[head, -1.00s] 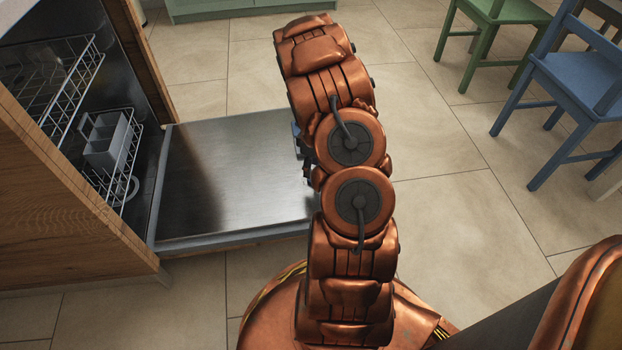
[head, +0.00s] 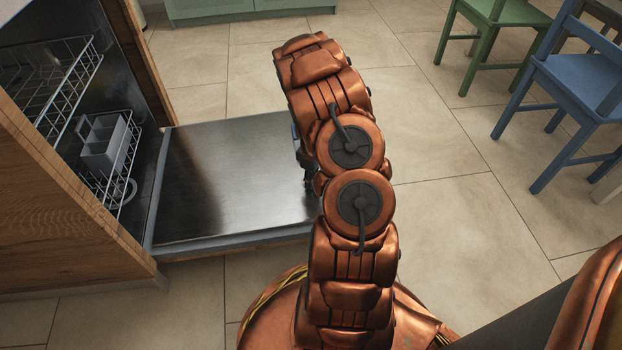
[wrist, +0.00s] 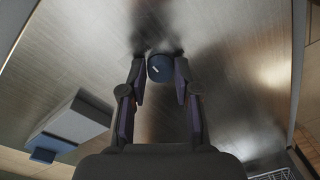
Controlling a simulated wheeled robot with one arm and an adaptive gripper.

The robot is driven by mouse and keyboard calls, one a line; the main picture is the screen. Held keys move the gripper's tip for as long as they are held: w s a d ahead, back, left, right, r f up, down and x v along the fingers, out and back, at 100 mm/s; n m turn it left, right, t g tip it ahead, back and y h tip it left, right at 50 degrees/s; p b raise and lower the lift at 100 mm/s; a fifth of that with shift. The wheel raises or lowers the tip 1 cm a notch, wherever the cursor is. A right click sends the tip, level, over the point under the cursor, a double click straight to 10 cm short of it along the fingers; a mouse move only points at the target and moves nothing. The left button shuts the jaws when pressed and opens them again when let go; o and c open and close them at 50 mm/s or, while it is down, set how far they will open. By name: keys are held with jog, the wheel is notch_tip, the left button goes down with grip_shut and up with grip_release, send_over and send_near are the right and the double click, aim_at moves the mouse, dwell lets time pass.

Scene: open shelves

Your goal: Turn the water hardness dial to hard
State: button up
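The water hardness dial (wrist: 160,68) is a small round dark blue knob with a short white mark. In the wrist view it sits on the brushed-metal inner face of the open dishwasher door (wrist: 240,70). My gripper (wrist: 160,66) has one finger on each side of the dial, with the fingertips close to the metal. The gaps beside the dial are very thin, so I cannot tell whether the fingers touch it. In the head view my arm hides the dial and most of my gripper. I see no readable scale around the dial.
A grey block-shaped dispenser (wrist: 75,125) stands out from the door at the left of the wrist view. In the head view the dishwasher's wire racks (head: 105,150) are at left. Blue (head: 570,90) and green (head: 490,40) chairs stand at right, with clear floor between.

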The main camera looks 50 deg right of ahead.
grip_shut()
